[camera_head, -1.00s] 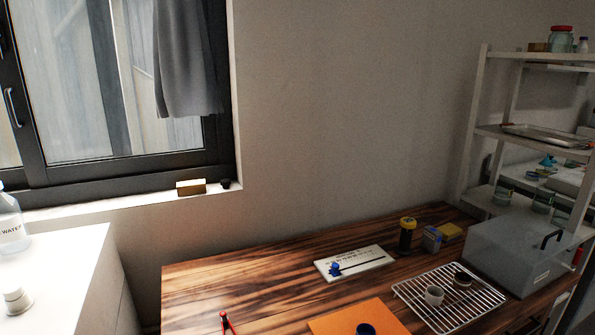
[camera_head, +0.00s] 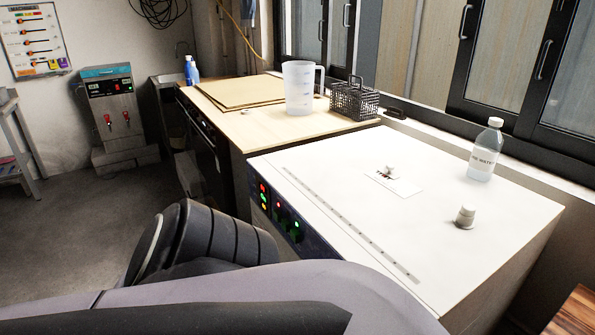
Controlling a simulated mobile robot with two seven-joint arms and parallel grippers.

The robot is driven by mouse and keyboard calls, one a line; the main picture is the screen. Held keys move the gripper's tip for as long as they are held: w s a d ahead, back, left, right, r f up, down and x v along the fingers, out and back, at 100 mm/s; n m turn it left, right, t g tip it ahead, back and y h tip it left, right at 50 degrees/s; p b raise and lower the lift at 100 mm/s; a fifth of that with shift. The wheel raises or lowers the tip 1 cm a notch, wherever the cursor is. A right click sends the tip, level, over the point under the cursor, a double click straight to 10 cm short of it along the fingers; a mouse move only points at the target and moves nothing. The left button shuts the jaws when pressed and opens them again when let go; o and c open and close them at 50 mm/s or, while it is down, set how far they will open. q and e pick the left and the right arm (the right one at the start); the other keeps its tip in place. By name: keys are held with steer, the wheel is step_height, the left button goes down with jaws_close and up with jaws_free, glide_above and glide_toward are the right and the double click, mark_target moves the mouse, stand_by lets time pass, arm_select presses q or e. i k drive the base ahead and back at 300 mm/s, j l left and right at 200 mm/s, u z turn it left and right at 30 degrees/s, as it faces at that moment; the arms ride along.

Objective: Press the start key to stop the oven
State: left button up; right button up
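The drying oven appears to be the white cabinet (camera_head: 490,225) at the right, with its flat top facing me. Its dark control panel (camera_head: 290,222) is on the front side, seen at a steep angle. Small red, green and orange lights or keys show on it, with dark round knobs beside them. I cannot tell which one is the start key. My grey and black arm crosses the foreground and hides the lower front of the oven. Neither of my grippers is in view.
Behind stands a wooden counter with a measuring jug (camera_head: 299,88) and black wire basket (camera_head: 354,101). Open floor (camera_head: 75,235) lies at the left.

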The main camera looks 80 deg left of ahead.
mark_target(295, 236)
steer(key=l+u, duration=0.15)
steer(key=u, duration=1.05)
steer(key=j+u, duration=0.15)
steer(key=u, duration=0.9)
steer(key=i+l, duration=0.05)
